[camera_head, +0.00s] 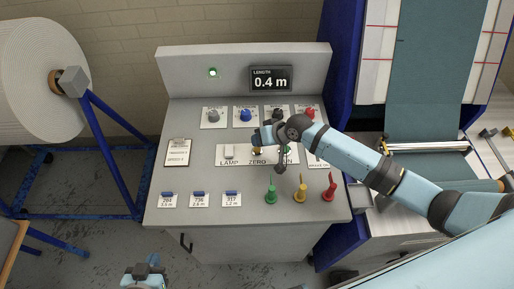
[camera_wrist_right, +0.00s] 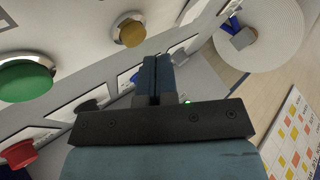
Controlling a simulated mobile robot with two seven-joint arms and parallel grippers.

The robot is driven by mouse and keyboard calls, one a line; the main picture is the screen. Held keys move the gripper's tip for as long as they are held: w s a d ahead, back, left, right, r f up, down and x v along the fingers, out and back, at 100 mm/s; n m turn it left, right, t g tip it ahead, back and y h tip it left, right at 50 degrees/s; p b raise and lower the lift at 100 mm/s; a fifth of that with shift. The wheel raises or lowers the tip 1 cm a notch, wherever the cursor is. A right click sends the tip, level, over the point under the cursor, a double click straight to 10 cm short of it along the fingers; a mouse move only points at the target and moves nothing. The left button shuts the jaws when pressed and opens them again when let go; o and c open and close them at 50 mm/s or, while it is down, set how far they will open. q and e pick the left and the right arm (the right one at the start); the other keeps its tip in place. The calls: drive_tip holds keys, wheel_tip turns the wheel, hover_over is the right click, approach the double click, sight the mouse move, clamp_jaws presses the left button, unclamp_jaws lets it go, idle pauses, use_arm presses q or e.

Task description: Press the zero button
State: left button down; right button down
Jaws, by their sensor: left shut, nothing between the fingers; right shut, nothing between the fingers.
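The console (camera_head: 165,215) carries a plate with a white LAMP switch (camera_head: 229,151) and a yellow button (camera_head: 257,151) above the word ZERO. The yellow button also shows in the right wrist view (camera_wrist_right: 129,31), up and to the left of my fingertips, with a visible gap between them. My right gripper (camera_head: 259,137) is over the console, just behind the yellow button; its shut, empty fingers show in the right wrist view (camera_wrist_right: 157,75). The right wrist hides part of the knob row and plate. My left gripper (camera_head: 147,272) is low in front of the console, shut and empty.
A large green button (camera_wrist_right: 25,80) is left of the fingers in the wrist view. The display (camera_head: 270,79) reads 0.4 m. Green (camera_head: 271,194), yellow (camera_head: 300,191) and red (camera_head: 328,190) upright pieces stand at the front right. A white roll (camera_head: 40,75) stands left.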

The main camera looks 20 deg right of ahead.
drive_tip(key=shift+f, duration=0.4)
drive_tip(key=shift+f+b, duration=0.3)
drive_tip(key=shift+f, duration=0.35)
idle(0.7)
idle(0.3)
drive_tip(key=shift+r+p, duration=1.05)
wheel_tip(320, 180, up, 3)
drive_tip(key=p, duration=0.2)
drive_tip(key=shift+p, duration=0.4)
drive_tip(key=shift+r+p, duration=0.45)
drive_tip(key=shift+r, duration=0.55)
